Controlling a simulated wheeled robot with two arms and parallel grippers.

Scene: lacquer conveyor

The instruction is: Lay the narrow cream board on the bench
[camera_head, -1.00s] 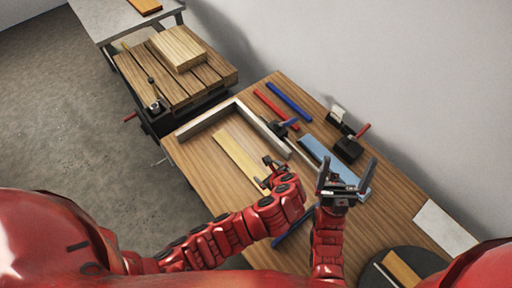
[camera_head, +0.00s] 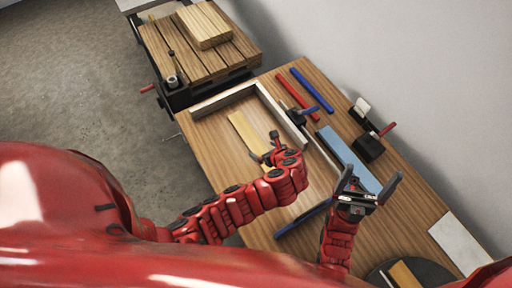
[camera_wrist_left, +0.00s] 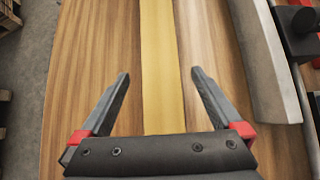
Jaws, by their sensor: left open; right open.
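The narrow cream board (camera_head: 247,132) lies flat on the wooden bench (camera_head: 215,150), inside the corner of a grey L-shaped frame. My left gripper (camera_head: 268,149) is at the near end of this board. In the left wrist view the board (camera_wrist_left: 159,50) runs lengthwise between the spread fingers of my left gripper (camera_wrist_left: 160,88), with a gap on both sides; the board's near end is hidden behind the gripper body. My right gripper (camera_head: 370,186) is open and empty, over the bench near a light blue board (camera_head: 350,160).
The grey frame (camera_head: 225,99) borders the board at its far and right sides. Red (camera_head: 297,97) and blue (camera_head: 312,91) bars, clamps and a black block (camera_head: 369,147) lie behind. A pallet cart with a wood block (camera_head: 204,25) stands back left. A dark disc carries another board (camera_head: 404,275).

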